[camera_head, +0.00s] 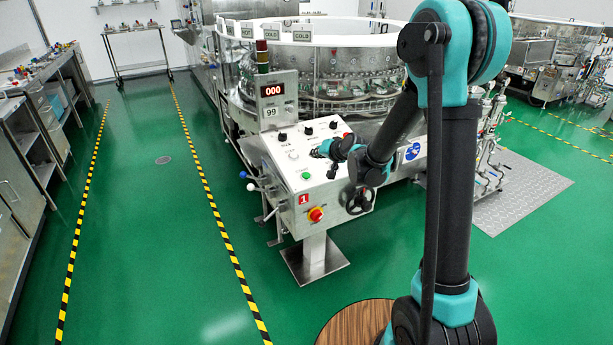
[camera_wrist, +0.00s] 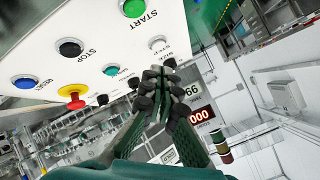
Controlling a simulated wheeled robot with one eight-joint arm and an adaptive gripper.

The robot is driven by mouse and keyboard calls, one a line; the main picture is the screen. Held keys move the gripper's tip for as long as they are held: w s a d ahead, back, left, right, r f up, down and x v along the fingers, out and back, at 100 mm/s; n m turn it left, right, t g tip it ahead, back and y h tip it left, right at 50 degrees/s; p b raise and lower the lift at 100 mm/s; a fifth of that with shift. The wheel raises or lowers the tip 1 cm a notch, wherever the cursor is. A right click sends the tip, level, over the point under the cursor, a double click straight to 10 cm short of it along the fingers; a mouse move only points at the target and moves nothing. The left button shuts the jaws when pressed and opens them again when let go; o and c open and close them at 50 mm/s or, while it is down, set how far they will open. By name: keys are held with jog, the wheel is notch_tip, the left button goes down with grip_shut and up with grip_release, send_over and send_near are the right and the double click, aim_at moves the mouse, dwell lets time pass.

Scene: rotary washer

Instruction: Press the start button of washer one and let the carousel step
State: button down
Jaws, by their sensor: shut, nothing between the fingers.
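The washer control panel (camera_head: 285,160) carries a red tag (camera_head: 303,198) with the number 1. A green button (camera_head: 306,175) sits near its front edge. In the wrist view, the green START button (camera_wrist: 134,8) is at the top, apart from my fingertips. The black STOP button (camera_wrist: 70,47) and blue RESET button (camera_wrist: 25,81) lie to its left. My gripper (camera_wrist: 160,76) is shut and empty, its fingertips over the panel picture. In the head view my gripper (camera_head: 325,149) is over the panel's right part. Contact cannot be told. The carousel (camera_head: 330,65) stands behind the panel.
A display (camera_head: 272,90) reads 000 above 99. Levers (camera_head: 250,182) project left. Green floor is clear at left.

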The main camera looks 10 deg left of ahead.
aim_at(306, 175)
jog(key=shift+w+a+f, duration=0.1)
jog(key=shift+w+a, duration=0.4)
jog(key=shift+a, duration=0.1)
jog(key=shift+w+a+f, duration=0.2)
jog(key=shift+w+f, duration=0.1)
jog(key=shift+f, duration=1.1)
jog(key=shift+w+a+f, duration=0.2)
jog(key=shift+w+f, duration=0.15)
jog(key=shift+f, duration=1.1)
jog(key=shift+w+a+f, duration=0.2)
jog(key=shift+w+f, duration=0.1)
jog(key=shift+f, duration=1.1)
jog(key=shift+w+f, duration=0.1)
jog(key=shift+f, duration=0.3)
